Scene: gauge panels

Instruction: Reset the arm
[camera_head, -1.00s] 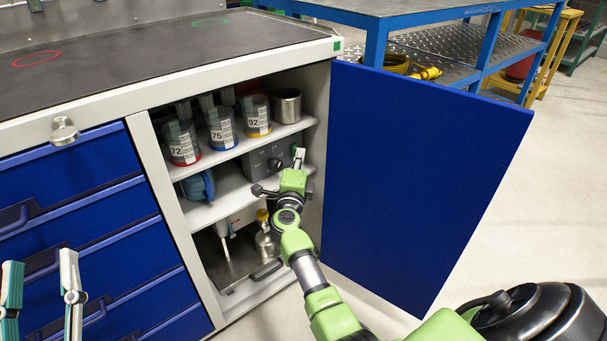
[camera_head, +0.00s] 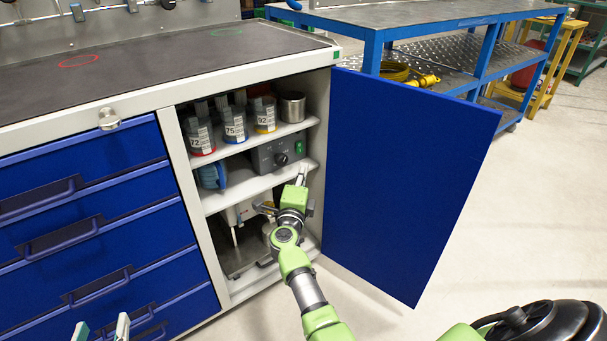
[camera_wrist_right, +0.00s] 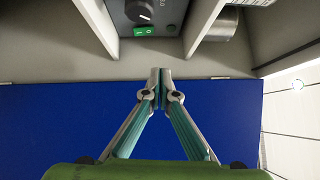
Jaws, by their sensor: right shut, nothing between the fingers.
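My right arm, green and grey, reaches to the front of the open cabinet. Its gripper (camera_head: 302,174) is at the level of the middle shelf, in front of the grey control box (camera_head: 278,153) with a black knob and green switch. In the right wrist view the right gripper (camera_wrist_right: 160,74) is shut with its fingertips together and nothing between them. The box (camera_wrist_right: 143,14) shows beyond the tips there. My left gripper (camera_head: 101,328) shows only its two fingertips at the bottom left edge, spread apart and empty.
The blue cabinet door (camera_head: 405,170) stands open to the right of my right arm. Cans (camera_head: 234,124) and a metal cup (camera_head: 292,107) stand on the top shelf. Blue drawers (camera_head: 90,220) are at left. A blue workbench (camera_head: 420,20) stands behind.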

